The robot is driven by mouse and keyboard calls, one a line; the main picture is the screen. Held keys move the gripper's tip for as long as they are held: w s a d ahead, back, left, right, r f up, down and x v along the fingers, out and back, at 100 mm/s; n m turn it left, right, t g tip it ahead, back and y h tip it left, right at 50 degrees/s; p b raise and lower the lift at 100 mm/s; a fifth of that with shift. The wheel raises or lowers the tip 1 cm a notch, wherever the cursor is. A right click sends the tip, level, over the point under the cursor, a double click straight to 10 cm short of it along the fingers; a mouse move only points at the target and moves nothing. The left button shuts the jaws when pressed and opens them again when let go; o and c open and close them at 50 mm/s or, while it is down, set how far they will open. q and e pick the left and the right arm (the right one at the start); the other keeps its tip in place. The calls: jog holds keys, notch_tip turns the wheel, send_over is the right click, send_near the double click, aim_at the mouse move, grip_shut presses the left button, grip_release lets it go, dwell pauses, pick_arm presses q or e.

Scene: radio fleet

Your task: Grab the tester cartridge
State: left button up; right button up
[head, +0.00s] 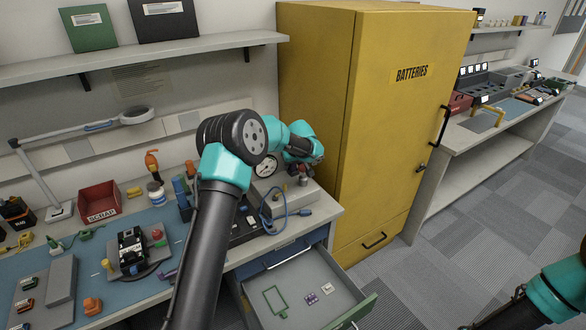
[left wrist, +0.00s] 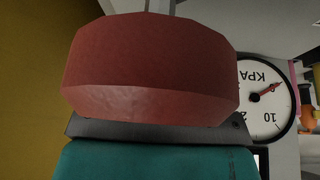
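My left gripper (head: 299,168) is at the pressure tester, a grey box (head: 304,196) with a round dial (head: 265,166). Its fingers are small and dark here, and whether they are apart or closed is unclear. A brass-coloured fitting (head: 303,180) stands on the box just below the gripper. In the left wrist view a dark red, blunt-edged block (left wrist: 150,70) fills the middle, close to the camera; I cannot tell whether it is held or is the tester cartridge. The KPA dial (left wrist: 268,95) is beside it. My right gripper (head: 510,312) shows only partly at the lower right.
The yellow battery cabinet (head: 320,80) stands close on the right of the tester. An open drawer (head: 345,293) sticks out below the bench. A blue cable (head: 268,215) loops in front of the tester. A red scrap bin (head: 100,202) and a magnifier lamp (head: 80,128) are at left.

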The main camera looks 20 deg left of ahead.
pick_arm(q)
jog(key=c, duration=0.9)
jog(key=shift+r, duration=0.1)
jog(key=shift+c, duration=0.2)
notch_tip(320, 180, up, 18)
dwell(0.4)
